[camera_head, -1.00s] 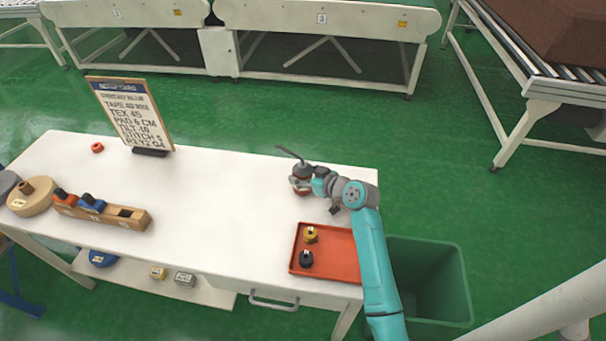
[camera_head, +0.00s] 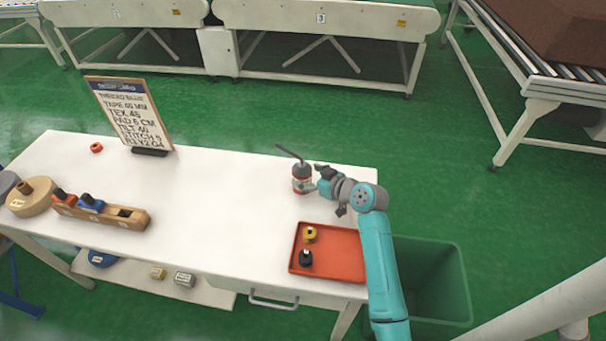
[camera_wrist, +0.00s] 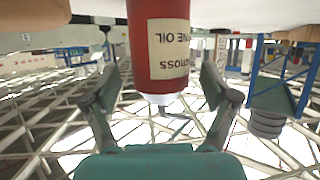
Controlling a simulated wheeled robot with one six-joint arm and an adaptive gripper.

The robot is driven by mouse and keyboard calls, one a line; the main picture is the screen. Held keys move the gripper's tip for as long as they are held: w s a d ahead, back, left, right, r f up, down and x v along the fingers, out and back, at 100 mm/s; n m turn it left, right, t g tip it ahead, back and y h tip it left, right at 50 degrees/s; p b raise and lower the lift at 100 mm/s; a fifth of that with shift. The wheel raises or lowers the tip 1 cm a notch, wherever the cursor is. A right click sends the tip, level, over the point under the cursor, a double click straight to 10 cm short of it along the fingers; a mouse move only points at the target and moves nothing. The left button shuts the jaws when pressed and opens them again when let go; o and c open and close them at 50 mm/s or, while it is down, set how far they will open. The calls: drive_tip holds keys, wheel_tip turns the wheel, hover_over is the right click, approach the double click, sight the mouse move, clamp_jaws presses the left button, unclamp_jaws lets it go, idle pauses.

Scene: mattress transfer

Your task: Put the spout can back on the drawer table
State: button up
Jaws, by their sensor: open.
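The spout can (camera_head: 301,181), red with a pale label, dark top and long thin spout, stands upright on the white drawer table (camera_head: 220,185) near its far right part. Its spout points up and left. In the wrist view the can (camera_wrist: 162,45) appears inverted, with printed text on its label, between the spread fingers. My gripper (camera_head: 317,180) is open just to the right of the can, with its fingers towards it. Whether a fingertip still touches the can cannot be told.
An orange tray (camera_head: 340,262) with a yellow and a black spool lies in front of my gripper. A sign board (camera_head: 133,112), wooden block (camera_head: 130,218) and red ring (camera_head: 96,147) are further left. A green bin (camera_head: 440,280) stands right of the table. The table's middle is clear.

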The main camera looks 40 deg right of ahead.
drive_tip(key=v, duration=0.9)
drive_tip(key=shift+s+r, duration=0.1)
drive_tip(key=shift+s, duration=0.05)
